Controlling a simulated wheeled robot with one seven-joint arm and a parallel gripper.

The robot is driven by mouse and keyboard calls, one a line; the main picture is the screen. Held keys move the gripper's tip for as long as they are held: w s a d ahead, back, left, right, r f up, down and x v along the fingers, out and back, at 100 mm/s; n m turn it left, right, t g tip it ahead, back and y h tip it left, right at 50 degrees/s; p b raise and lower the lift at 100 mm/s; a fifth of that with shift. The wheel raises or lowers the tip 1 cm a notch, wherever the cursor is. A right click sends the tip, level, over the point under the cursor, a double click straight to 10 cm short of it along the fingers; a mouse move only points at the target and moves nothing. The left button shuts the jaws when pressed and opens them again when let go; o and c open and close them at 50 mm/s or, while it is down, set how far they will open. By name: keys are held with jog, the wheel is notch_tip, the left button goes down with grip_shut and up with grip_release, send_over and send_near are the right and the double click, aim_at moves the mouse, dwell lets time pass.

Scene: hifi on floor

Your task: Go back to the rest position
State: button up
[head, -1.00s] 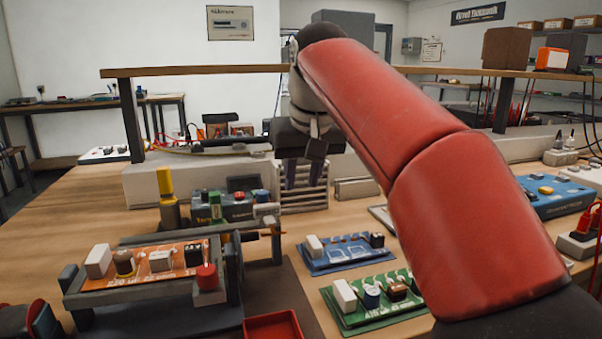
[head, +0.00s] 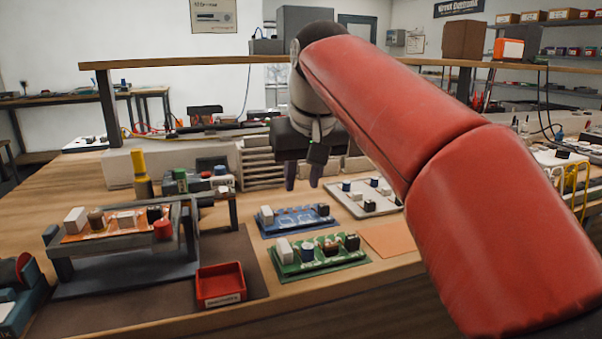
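My red arm reaches in from the right and ends in my dark gripper (head: 303,175). The gripper hangs above the workbench (head: 180,318), pointing down, with its two fingers apart and nothing between them. Behind it is a pale ribbed block (head: 262,166). In the picture it lies above a blue board (head: 296,222) and left of a white board (head: 352,205). Its exact height over the bench is hard to tell.
An orange board sits in a grey fixture (head: 128,250) at left, beside a red tray (head: 220,285). A green board (head: 318,260) lies near the front edge. A raised wooden shelf (head: 200,63) spans the back. An orange sheet (head: 388,240) lies flat near my arm.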

jog(key=s+d+f+m, duration=0.1)
jog(key=s+d+f, duration=0.3)
jog(key=s+f, duration=0.3)
jog(key=s+d+f+m, duration=0.1)
jog(key=s+d+f, duration=0.3)
jog(key=s+f, duration=0.3)
jog(key=s+d+f+t+h, duration=0.1)
jog(key=s+d+f, duration=0.3)
jog(key=s+f, duration=0.3)
notch_tip(320, 180, down, 3)
jog(key=shift+r+m, duration=0.15)
jog(key=shift+m, duration=0.25)
jog(key=shift+d, duration=0.1)
